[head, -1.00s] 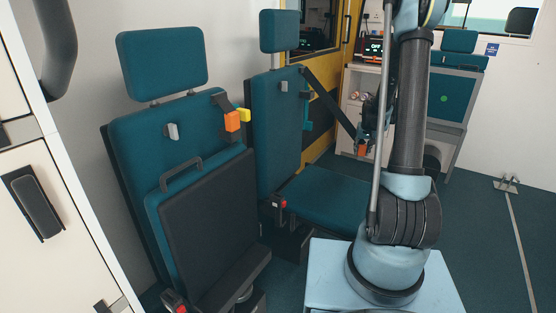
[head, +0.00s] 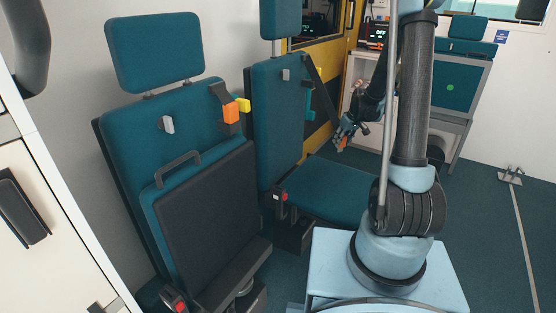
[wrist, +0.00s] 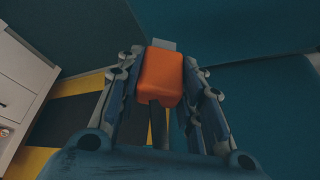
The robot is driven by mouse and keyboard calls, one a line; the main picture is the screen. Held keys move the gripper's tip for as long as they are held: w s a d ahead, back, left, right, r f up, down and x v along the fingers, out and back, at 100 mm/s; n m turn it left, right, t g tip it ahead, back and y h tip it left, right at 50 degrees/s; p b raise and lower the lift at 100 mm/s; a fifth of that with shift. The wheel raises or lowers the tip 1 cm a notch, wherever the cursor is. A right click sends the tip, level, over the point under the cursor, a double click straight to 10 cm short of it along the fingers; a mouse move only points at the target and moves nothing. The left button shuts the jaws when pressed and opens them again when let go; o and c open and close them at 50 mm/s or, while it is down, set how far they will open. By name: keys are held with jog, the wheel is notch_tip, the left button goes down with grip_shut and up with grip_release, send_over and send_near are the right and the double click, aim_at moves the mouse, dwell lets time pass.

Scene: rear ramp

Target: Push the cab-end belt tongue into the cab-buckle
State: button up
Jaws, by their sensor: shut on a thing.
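The cab-end belt tongue, with an orange body (head: 342,143), is in my gripper (head: 345,132), held above the far seat's right side. In the wrist view, the orange tongue body (wrist: 163,76) sits between the fingers of my gripper (wrist: 163,85), which are shut on it; its pale metal tip points away from me. A dark belt strap (head: 320,88) runs from the far seat's upper back to the tongue. What looks like the cab-buckle (head: 281,197), with a red button, stands at the left edge of the far seat cushion, apart from the tongue. The buckle cannot be made out in the wrist view.
A yellow-framed door (head: 340,40) stands behind. Space above the far cushion (head: 330,185) is open.

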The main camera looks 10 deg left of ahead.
jog(key=s+a+r+n+g, duration=0.1)
jog(key=s+a+n+g, duration=0.3)
jog(key=s+a+n, duration=0.8)
jog(key=s+a+r+n+g, duration=0.2)
jog(key=s+a+n+g, duration=0.2)
jog(key=s+a+n, duration=0.8)
jog(key=s+a, duration=0.1)
jog(key=s, duration=0.2)
jog(key=shift+r+n+h, duration=0.3)
jog(key=shift+n+h, duration=0.1)
jog(key=shift+f, duration=0.15)
jog(key=shift+f, duration=2.75)
jog(key=shift+d+f, duration=0.1)
jog(key=shift+f, duration=1.6)
